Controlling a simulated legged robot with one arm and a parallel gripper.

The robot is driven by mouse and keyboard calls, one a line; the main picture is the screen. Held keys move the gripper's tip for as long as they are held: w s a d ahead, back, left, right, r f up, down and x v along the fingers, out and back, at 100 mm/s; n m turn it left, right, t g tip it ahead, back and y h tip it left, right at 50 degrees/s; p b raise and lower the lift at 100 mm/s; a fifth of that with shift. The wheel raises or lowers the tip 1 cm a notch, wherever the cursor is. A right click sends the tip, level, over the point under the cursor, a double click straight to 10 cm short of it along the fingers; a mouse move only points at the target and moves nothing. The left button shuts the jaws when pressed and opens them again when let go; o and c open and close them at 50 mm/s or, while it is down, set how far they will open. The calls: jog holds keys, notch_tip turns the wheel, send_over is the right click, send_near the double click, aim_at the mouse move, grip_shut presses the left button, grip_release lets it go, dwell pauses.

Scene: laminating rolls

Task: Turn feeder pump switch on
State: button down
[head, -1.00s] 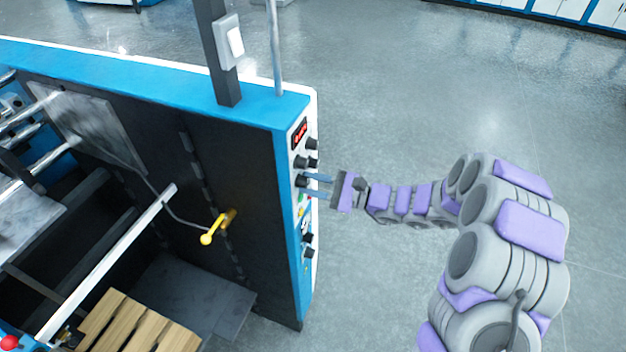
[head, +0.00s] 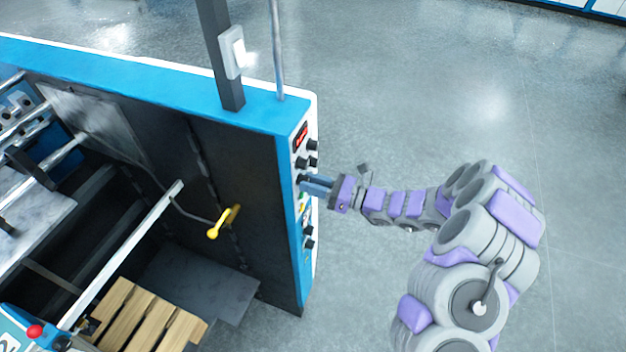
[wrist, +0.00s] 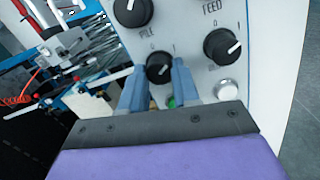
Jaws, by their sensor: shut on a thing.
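The control panel (head: 303,200) is a narrow face at the end of the blue and black machine. In the wrist view, a black rotary knob (wrist: 160,68) with a slanted white pointer mark sits between my two blue fingers. My gripper (wrist: 158,72) is shut on this knob, one finger on each side. In the head view my gripper (head: 306,184) reaches the panel from the right, and its fingertips hide the knob. The label by the held knob is too small to read surely.
Other black knobs sit close by, at upper left (wrist: 133,10) and right (wrist: 222,46), the latter below a label starting "FEED". Open floor (head: 420,100) lies right of the machine.

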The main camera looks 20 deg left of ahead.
jog(key=shift+w+r+m, duration=0.1)
jog(key=shift+r+m, duration=0.05)
jog(key=shift+m, duration=0.35)
jog(key=c, duration=1.2)
grip_release()
jog(key=o, duration=0.4)
jog(key=shift+a, duration=0.1)
jog(key=d, duration=0.5)
jog(key=d+f+b, duration=0.1)
jog(key=d, duration=0.5)
jog(key=d+b, duration=0.1)
jog(key=d, duration=0.5)
jog(key=shift+s+d+f, duration=0.25)
jog(key=shift+s+f, duration=0.05)
